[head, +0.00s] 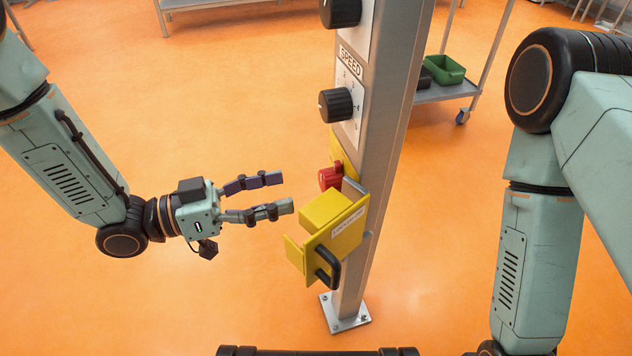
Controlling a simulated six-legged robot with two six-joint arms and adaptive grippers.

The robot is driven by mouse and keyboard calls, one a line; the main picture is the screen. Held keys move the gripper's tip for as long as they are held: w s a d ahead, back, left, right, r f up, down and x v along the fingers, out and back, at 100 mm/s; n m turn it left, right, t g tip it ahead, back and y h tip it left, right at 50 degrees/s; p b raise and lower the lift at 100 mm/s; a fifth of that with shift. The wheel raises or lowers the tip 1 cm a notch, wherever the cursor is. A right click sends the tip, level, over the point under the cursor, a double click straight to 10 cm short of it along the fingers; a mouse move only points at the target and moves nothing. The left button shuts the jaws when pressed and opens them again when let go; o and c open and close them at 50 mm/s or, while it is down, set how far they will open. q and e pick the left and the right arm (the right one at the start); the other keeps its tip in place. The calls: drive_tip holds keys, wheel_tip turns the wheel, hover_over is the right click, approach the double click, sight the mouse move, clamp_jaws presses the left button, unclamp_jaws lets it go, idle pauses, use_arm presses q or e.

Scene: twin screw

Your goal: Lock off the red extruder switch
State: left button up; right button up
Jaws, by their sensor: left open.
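The red switch (330,178) sits on a yellow backing plate on the grey post (385,120), below the SPEED dial. A yellow box-like cover (328,212) with a white label and a black handle (328,268) projects from the post just below the switch. The lower part of the red switch is close behind the cover's upper edge. My left gripper (288,193) is open and empty, left of the switch and cover, with its fingers pointing right and apart from both. My right gripper is out of view; only its arm shows at the right.
Black dials (336,105) stick out of the post above the switch. The post stands on a bolted base plate (345,318). A wheeled shelf (440,92) with a green bin (445,70) is behind at the right. The orange floor around the left gripper is clear.

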sight(321, 182)
use_arm(q)
drive_tip(key=x, duration=0.2)
drive_tip(key=b+x, duration=0.1)
drive_tip(key=x, duration=0.1)
drive_tip(key=shift+f, duration=0.2)
drive_tip(key=shift+b+x, duration=0.55)
drive_tip(key=shift+x, duration=1.05)
drive_tip(key=shift+r, duration=0.1)
drive_tip(key=c, duration=1.2)
